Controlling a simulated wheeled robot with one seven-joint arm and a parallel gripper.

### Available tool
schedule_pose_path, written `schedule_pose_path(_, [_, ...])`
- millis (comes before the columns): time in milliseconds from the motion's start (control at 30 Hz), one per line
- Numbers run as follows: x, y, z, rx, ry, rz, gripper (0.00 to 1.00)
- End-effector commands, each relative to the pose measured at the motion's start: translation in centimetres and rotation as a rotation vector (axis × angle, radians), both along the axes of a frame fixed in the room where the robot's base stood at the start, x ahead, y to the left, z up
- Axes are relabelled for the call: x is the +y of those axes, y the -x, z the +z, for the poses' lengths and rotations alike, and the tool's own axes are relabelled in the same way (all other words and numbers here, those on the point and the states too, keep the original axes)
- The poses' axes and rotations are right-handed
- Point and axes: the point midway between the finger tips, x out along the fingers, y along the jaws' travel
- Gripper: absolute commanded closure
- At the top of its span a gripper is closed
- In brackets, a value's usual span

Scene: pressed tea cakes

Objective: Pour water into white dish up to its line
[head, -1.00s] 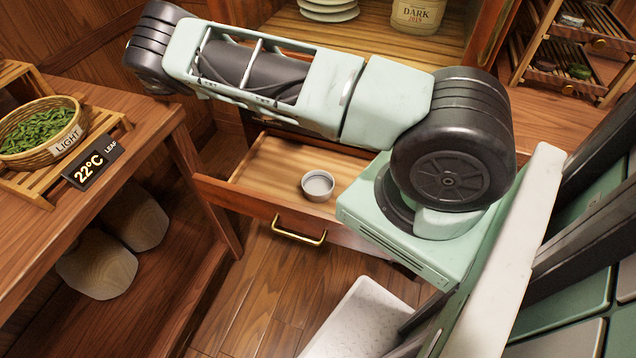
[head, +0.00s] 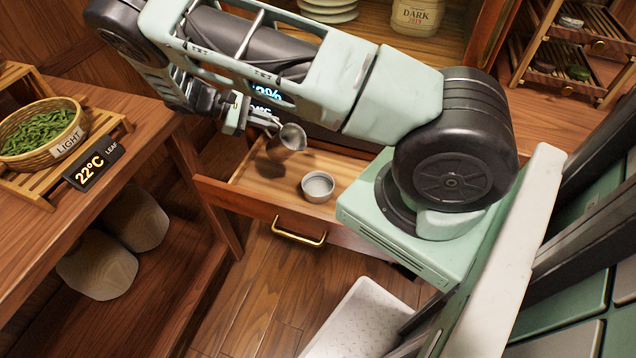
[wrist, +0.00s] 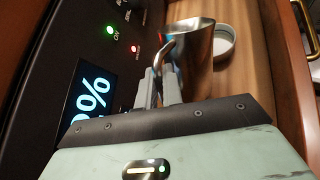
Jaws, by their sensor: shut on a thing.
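The white dish (head: 318,187) sits upright in the open wooden drawer, and part of it shows in the wrist view (wrist: 223,42) behind the jug. No water or line can be made out in it. A small shiny metal jug (head: 291,138) is above the drawer, left of the dish and apart from it in the head view. My gripper (head: 262,124) is shut on the jug's handle. In the wrist view my gripper (wrist: 163,86) has both fingers at the handle of the jug (wrist: 197,62). The water inside the jug is hidden.
The drawer (head: 240,199) is pulled out, with a brass handle. A black panel (wrist: 60,60) with a blue percent readout stands close beside my gripper. At left, a table holds a leaf basket (head: 68,143) and a 22°C display (head: 93,165).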

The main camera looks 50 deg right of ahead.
Motion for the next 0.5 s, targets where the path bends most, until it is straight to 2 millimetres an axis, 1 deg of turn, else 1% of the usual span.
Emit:
schedule_pose_path(33, [0.0, 0.5, -0.8, -0.026, -0.003, 0.0, 1.0])
schedule_pose_path(100, [0.0, 0.9, -2.2, -0.072, -0.006, 0.001, 1.0])
schedule_pose_path(267, [-0.1, 1.7, -4.9, -0.176, -0.014, 0.0, 1.0])
schedule_pose_path(300, [-0.1, 1.8, -4.3, -0.204, -0.017, 0.0, 1.0])
schedule_pose_path(367, [-0.1, 2.0, -3.8, -0.241, -0.02, -0.001, 1.0])
schedule_pose_path(500, [-0.2, 2.4, -4.0, -0.303, -0.025, -0.001, 1.0])
